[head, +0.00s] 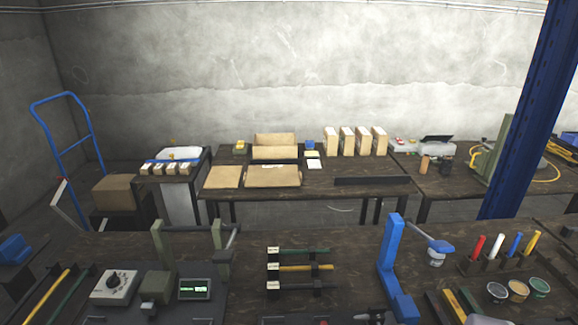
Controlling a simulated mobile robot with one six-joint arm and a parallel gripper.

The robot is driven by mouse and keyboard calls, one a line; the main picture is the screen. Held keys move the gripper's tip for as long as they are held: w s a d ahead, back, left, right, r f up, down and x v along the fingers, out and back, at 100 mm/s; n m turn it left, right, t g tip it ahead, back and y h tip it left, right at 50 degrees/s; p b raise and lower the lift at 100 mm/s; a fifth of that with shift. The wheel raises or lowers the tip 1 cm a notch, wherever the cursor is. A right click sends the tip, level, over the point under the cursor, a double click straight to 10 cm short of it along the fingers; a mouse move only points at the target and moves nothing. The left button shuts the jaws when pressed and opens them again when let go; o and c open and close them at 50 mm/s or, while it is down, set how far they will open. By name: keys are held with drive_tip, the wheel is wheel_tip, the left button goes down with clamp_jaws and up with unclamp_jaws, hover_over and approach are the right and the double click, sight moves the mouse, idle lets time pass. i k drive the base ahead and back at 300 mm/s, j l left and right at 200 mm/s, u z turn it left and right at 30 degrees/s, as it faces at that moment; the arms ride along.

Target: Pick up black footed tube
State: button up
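A dark tube (302,286), which looks black, lies in the front place of a small rack on the near bench. A white-faced block sits at its left end. Whether it has a foot is too small to tell. A yellow tube (300,268) and a dark green tube (305,251) lie behind it in the same rack, roughly parallel. My gripper is not in view.
A blue press frame (389,260) stands right of the rack, and a green-grey press (165,250) with a dial box (115,287) stands left. Coloured upright sticks (498,246) and small tubs (518,291) are at the right. A blue post (530,110) rises behind.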

sight(273, 288)
drive_tip(key=z, duration=3.5)
drive_tip(key=u, duration=3.8)
drive_tip(key=i+j+z, duration=0.15)
drive_tip(key=j+z, duration=0.3)
drive_tip(key=i+j+z, duration=0.1)
drive_tip(key=j+z, duration=0.15)
drive_tip(key=z, duration=0.2)
drive_tip(key=j+z, duration=0.8)
drive_tip(key=z, duration=0.15)
